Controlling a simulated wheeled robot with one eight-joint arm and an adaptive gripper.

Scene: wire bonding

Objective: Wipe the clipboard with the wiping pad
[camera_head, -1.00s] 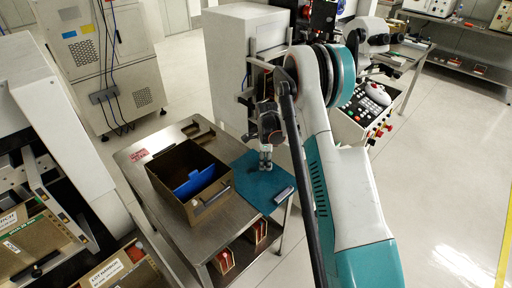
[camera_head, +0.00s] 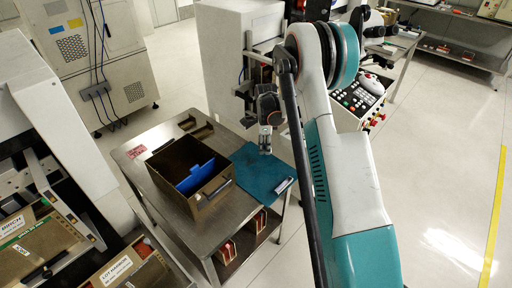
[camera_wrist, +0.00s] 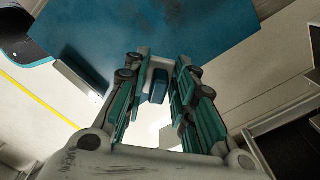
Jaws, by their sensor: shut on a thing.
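The clipboard appears to be the flat teal-blue board (camera_head: 258,178) with a grey bar at its near right edge, lying on the cart. It fills the upper part of the wrist view (camera_wrist: 170,30), with the bar (camera_wrist: 72,84) at its left. My gripper (camera_head: 265,150) is above the board's far part, pointing down; a gap seems to show below it. In the wrist view its fingers (camera_wrist: 157,90) are shut on a small pale and blue thing (camera_wrist: 158,86), which seems to be the wiping pad. The fingers hide much of it.
A brown bin (camera_head: 212,205) with a blue panel (camera_head: 196,178) inside stands left of the board on the metal cart (camera_head: 135,150). A grey cabinet (camera_head: 225,60) is behind my gripper. A control panel (camera_head: 362,100) stands at the right. Open floor lies further right.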

